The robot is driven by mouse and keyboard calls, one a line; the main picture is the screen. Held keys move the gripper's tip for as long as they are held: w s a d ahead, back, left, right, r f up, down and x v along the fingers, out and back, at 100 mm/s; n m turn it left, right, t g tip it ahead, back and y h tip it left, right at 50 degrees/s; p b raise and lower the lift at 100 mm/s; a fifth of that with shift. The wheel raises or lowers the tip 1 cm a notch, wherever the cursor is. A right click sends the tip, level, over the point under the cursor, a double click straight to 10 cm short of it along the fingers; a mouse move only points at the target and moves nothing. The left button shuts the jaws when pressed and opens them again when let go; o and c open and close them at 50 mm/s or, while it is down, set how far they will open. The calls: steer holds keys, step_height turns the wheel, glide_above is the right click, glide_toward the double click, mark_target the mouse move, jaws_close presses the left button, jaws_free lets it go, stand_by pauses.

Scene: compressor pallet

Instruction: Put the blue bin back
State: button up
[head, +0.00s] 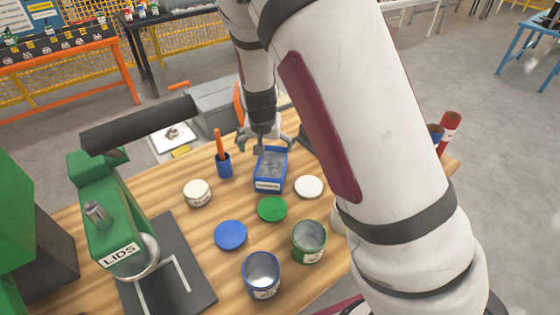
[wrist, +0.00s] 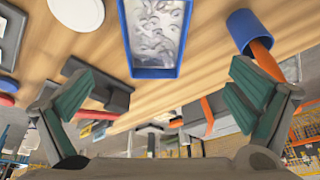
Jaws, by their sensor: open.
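The blue bin (head: 270,184) stands upright on the wooden table, with a white label on its near side. In the wrist view the blue bin (wrist: 155,72) is at the top middle and holds many small greyish pieces. My gripper (head: 270,143) is at the bin's far end, close to its rim. In the wrist view my gripper (wrist: 163,88) has its two green-padded fingers spread wide, with nothing between them. The bin's end lies just ahead of the gap between the fingers. I cannot tell whether any finger touches the bin.
A blue cup with an orange-handled tool (head: 223,165) stands left of the bin. A white lid (head: 308,187), green lid (head: 272,209) and blue lid (head: 230,235) lie nearby. Open blue (head: 262,288) and green (head: 309,254) cans stand nearer. A green lid press (head: 115,225) stands left.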

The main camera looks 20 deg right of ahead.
steer(key=d+f, duration=0.1)
steer(key=f, duration=0.1)
glide_toward(273, 170)
steer(key=shift+w+d+f+h, duration=0.1)
steer(key=shift+d+f+h, duration=0.2)
steer(key=shift+f, duration=0.35)
steer(key=shift+a+p+x, duration=0.15)
steer(key=shift+x, duration=0.7)
steer(key=shift+a+p+x, duration=0.1)
steer(key=shift+a+x, duration=0.05)
steer(key=shift+x, duration=0.7)
steer(key=shift+a+p+x, duration=0.15)
steer(key=shift+a+x, duration=0.05)
steer(key=shift+x, duration=0.65)
steer(key=shift+f, duration=0.1)
steer(key=shift+d, duration=0.1)
steer(key=c, duration=1.8)
steer(key=shift+c, duration=0.4)
